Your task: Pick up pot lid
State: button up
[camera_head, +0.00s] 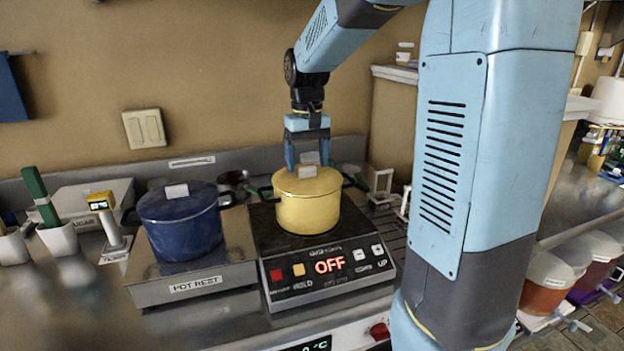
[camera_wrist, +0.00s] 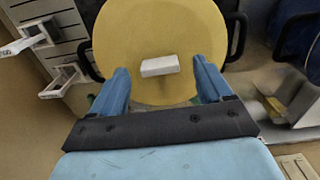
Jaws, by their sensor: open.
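A yellow pot (camera_head: 307,214) with a flat yellow pot lid (camera_head: 322,184) stands on a black cooker whose display reads OFF. The lid has a pale block-shaped knob (camera_head: 307,171). In the wrist view the lid (camera_wrist: 160,35) fills the upper middle, with the white knob (camera_wrist: 160,66) near its lower part. My gripper (camera_head: 307,168) points down over the back of the lid. Its blue fingers are open, one on each side of the knob in the wrist view (camera_wrist: 162,74), with gaps between. How far the fingertips are above the lid is hard to tell.
A blue lidded pot (camera_head: 180,220) stands left of the cooker on a metal stand labelled POT REST (camera_head: 200,286). A wall is close behind. White bracket-like stands (camera_head: 380,184) sit right of the yellow pot. A yellow-headed device (camera_head: 103,203) stands at the left.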

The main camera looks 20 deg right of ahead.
jog(key=shift+f, duration=0.95)
jog(key=c, duration=1.2)
jog(key=shift+r, duration=0.55)
notch_tip(320, 180, up, 3)
jog(key=shift+s+f, duration=0.1)
jog(key=shift+f, duration=0.05)
jog(key=s+a+r, duration=0.3)
jog(key=s+r, duration=0.6)
jog(key=s, duration=0.4)
jog(key=shift+s+a, duration=0.15)
jog(key=shift+a, duration=0.15)
